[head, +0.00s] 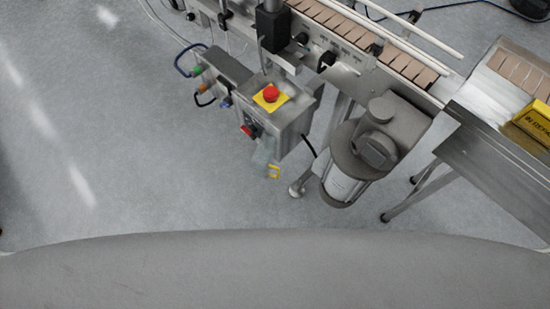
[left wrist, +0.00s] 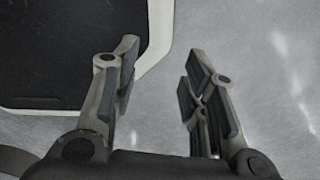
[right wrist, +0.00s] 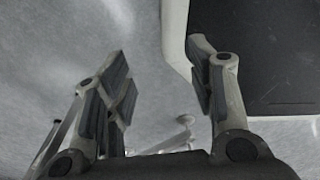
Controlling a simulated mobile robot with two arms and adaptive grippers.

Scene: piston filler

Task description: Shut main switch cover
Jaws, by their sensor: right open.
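A grey control box (head: 285,118) on the machine carries a red emergency button on a yellow plate (head: 270,96) on top. A red main switch (head: 250,131) is on its front side. A see-through cover (head: 264,155) with a yellow label stands out from the box below the switch; it looks swung open, leaving the red switch exposed. My left gripper (left wrist: 160,58) shows only in the left wrist view, its fingers apart with nothing between them. My right gripper (right wrist: 158,55) shows only in the right wrist view, open and empty. Both are away from the cover.
A second box (head: 218,72) with coloured buttons and handles is left of the control box. A motor drum (head: 345,185) stands right of it. A conveyor (head: 340,35) runs behind, and a steel table (head: 500,160) is at right. The floor (head: 120,150) at left is clear.

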